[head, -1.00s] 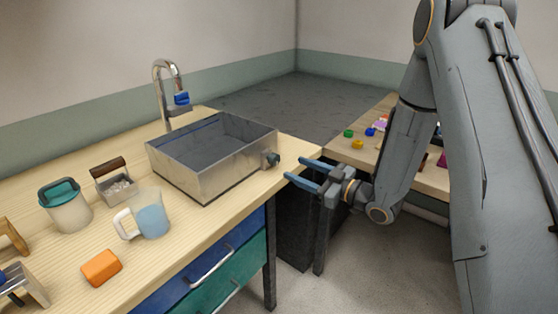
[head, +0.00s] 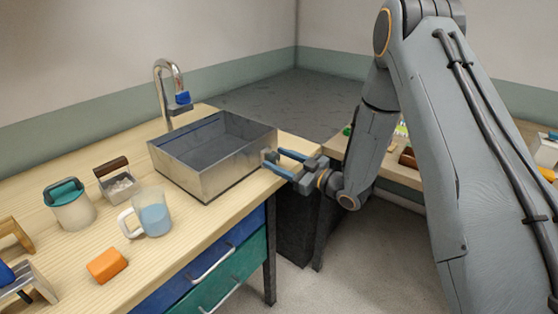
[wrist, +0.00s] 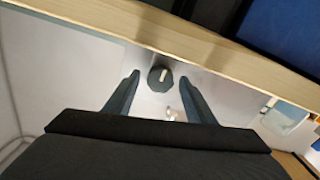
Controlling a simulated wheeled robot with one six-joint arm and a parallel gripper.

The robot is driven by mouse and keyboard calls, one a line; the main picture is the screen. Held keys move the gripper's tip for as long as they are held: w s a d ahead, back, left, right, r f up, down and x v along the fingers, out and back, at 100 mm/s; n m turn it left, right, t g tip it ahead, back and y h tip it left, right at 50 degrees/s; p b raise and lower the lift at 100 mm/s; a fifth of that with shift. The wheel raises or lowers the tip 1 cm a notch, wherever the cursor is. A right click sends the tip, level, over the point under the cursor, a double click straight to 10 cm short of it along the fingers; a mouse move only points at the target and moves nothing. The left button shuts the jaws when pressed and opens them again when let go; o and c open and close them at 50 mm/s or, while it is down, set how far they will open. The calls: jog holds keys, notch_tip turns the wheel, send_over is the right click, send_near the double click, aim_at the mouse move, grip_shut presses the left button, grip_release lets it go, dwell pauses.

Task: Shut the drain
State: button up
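The metal basin (head: 205,175) stands on the wooden counter in the head view. The drain knob is on its right end wall, mostly hidden by my fingers in the head view. In the wrist view the drain knob (wrist: 160,78) is dark and many-sided, with a pale line pointing roughly up the picture. My gripper (head: 275,159) is open, its blue fingers reaching to the basin's end wall. In the wrist view the knob lies between the two fingertips, with a gap on each side. I cannot tell whether the basin holds liquid.
A tap (head: 163,90) rises behind the basin. A mug of blue liquid (head: 154,219), an orange block (head: 108,265), a teal-lidded jar (head: 70,206) and a small metal box (head: 119,184) stand to the left. Drawers (head: 210,268) lie under the counter's front edge.

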jog(key=c, duration=1)
jog(key=shift+m, duration=0.3)
jog(key=m, duration=0.3)
jog(key=shift+m, duration=0.3)
jog(key=m, duration=0.4)
jog(key=shift+w, duration=0.1)
jog(key=m+p, duration=0.1)
jog(key=m, duration=0.4)
jog(key=shift+d, duration=0.1)
jog(key=m, duration=0.4)
jog(key=shift+f+m+p, duration=0.15)
jog(key=shift+m+p, duration=0.15)
jog(key=shift+w, duration=0.1)
